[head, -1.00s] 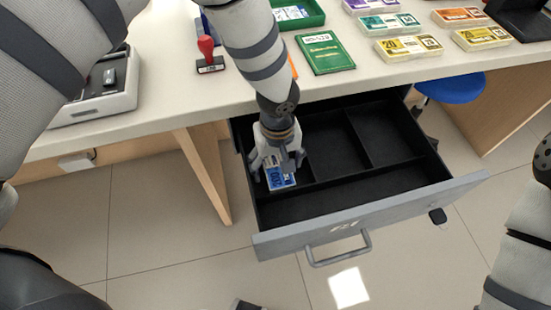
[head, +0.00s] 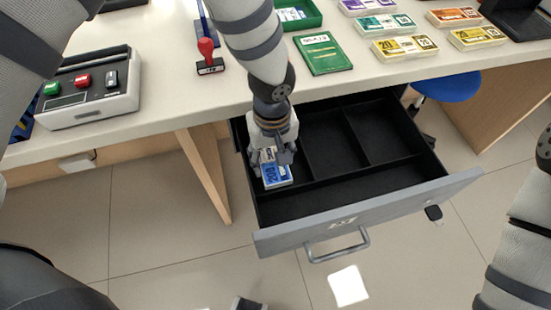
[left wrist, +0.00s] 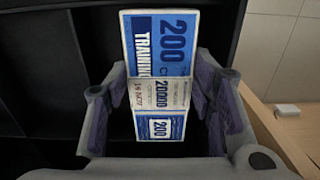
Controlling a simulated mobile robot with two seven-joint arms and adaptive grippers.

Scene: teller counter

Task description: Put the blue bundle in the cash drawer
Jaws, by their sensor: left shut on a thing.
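The blue bundle (head: 277,176) is a stack of blue and white notes with a pale band, marked 200. My left gripper (head: 270,155) points down and is shut on the blue bundle, at the left part of the open cash drawer (head: 350,223). In the left wrist view the bundle (left wrist: 160,45) sits between the two fingers (left wrist: 160,105), with black drawer floor around it. I cannot tell whether the bundle touches the drawer floor. My right gripper is not in view; only part of my right arm shows at the right edge.
The drawer has black dividers and its visible compartments are empty. Several coloured bundles (head: 405,48) lie on the counter (head: 180,100). A green booklet (head: 322,53), a red-handled stamp (head: 208,55) and a device with coloured buttons (head: 85,88) are there too. A blue stool (head: 447,87) stands behind the drawer.

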